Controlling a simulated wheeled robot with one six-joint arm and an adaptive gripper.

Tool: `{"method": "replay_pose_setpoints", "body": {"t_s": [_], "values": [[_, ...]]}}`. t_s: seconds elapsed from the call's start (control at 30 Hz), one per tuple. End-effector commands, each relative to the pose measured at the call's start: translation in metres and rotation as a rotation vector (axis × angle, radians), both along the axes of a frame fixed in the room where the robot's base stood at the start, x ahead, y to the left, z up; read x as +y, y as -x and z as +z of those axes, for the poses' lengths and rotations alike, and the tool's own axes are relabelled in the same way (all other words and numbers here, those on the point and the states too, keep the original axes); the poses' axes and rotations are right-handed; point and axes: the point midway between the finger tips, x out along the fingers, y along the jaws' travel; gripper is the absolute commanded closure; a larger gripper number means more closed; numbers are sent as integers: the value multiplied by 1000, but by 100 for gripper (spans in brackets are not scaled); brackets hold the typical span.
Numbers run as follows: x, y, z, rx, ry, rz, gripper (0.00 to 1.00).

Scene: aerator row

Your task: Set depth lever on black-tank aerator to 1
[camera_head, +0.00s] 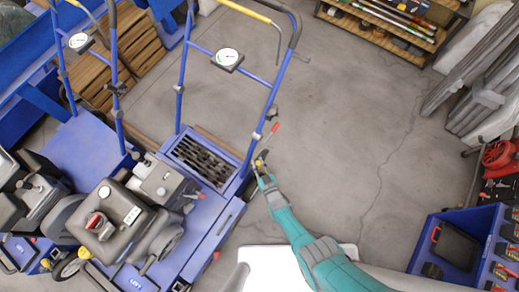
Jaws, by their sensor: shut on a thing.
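The black-tank aerator (212,226) is a blue machine at left centre, with a black tank (118,208) on its engine and a tall blue handle frame. A lever with a red grip (275,128) shows beside the right post of that frame, tilted up to the right. My gripper (262,157), at the end of my teal arm, is at this post near the lever's lower part. It is shut on what seems to be the depth lever. The fingers hide the contact. The lever's scale and its numbers cannot be read.
A second blue aerator (82,150) stands close on the left, by wooden pallets (138,45). A round gauge (228,57) sits on the handle frame. A blue tool bin (462,245) is at lower right and a shelf (385,25) at the back. The floor right of the aerator is clear.

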Motion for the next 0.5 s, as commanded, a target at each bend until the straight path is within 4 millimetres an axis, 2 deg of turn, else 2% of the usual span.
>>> {"method": "replay_pose_setpoints", "body": {"t_s": [0.17, 0.2, 0.3, 0.5], "values": [[2, 2, 0, -2, 2, 8, 100], [2, 2, 0, -2, 2, 8, 72], [2, 2, 0, -2, 2, 8, 50], [1, 1, 0, -1, 1, 5, 50]]}}
